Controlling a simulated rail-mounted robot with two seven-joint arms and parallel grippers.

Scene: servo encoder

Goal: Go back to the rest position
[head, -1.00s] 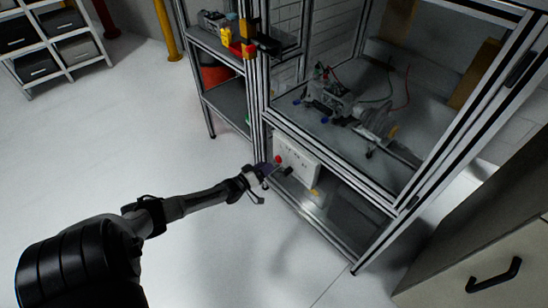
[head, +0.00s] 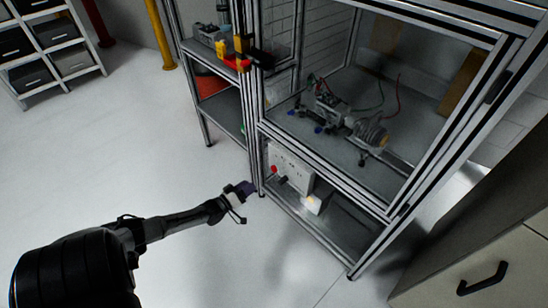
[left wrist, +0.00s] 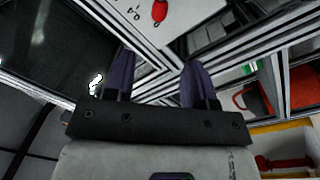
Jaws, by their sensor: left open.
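My left gripper (head: 246,188) reaches in from the lower left in the head view, in front of the metal-framed cabinet's lower left corner. In the left wrist view its two purple fingers (left wrist: 158,85) stand wide apart with nothing between them. The white control box (head: 291,167) with a red button (head: 273,169) sits in the lower bay of the cabinet, to the right of the gripper and apart from it. The red button also shows at the top of the left wrist view (left wrist: 159,11). My right gripper is not in view.
The cabinet frame (head: 325,163) stands close to the gripper. Behind its clear panel is a motor rig (head: 369,132) with wires. Shelves (head: 222,105) adjoin it on the left. A drawer unit (head: 480,262) is at the lower right. The floor at left (head: 90,160) is clear.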

